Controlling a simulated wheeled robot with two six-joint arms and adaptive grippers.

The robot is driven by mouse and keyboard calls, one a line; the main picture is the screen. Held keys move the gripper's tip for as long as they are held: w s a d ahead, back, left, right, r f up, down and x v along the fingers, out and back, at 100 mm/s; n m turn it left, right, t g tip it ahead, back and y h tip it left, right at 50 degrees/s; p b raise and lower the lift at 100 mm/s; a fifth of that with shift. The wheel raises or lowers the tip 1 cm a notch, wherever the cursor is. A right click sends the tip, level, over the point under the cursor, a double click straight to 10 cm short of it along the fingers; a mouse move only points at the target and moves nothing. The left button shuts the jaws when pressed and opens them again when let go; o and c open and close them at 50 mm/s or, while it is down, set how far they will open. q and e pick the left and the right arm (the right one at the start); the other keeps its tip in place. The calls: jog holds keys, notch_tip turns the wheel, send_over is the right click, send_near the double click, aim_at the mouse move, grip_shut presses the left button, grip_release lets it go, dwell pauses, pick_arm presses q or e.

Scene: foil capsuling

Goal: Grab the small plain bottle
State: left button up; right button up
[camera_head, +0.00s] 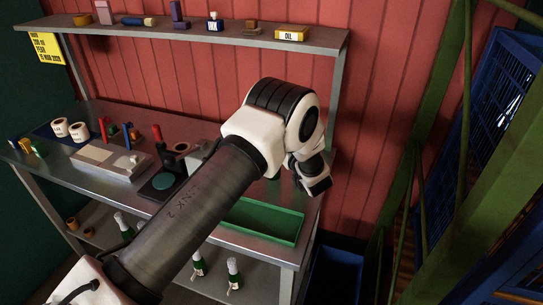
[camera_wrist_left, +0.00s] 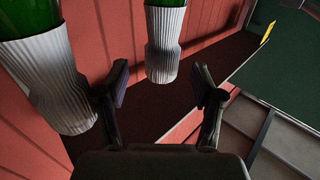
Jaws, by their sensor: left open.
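My left gripper is open and empty. In the head view, my left arm reaches across the bench, and its fingers cannot be made out. Green bottles with pale tops (camera_head: 198,264) (camera_head: 234,274) stand on the lower shelf. I cannot tell which bottle is small and plain.
The metal bench (camera_head: 175,215) holds a green tray (camera_head: 262,222), a grey fixture (camera_head: 105,160), white rolls (camera_head: 78,131) and small tools. An upper shelf (camera_head: 190,35) runs along the red wall. A blue bin (camera_head: 335,275) is at the bench's right. My arm hides mid-bench.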

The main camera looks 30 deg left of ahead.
pick_arm(q)
jog(key=a, duration=0.1)
jog(key=w+a+r+p, duration=0.1)
jog(key=a+p, duration=0.1)
jog(key=shift+w+a+r, duration=0.15)
jog(key=shift+w+r, duration=0.05)
jog(key=shift+w, duration=0.15)
jog(key=shift+w+a+f, duration=0.2)
jog(key=shift+a+f, duration=0.1)
jog(key=shift+d, duration=0.1)
grip_shut()
jog(key=shift+r, duration=0.15)
jog(key=shift+r, duration=0.1)
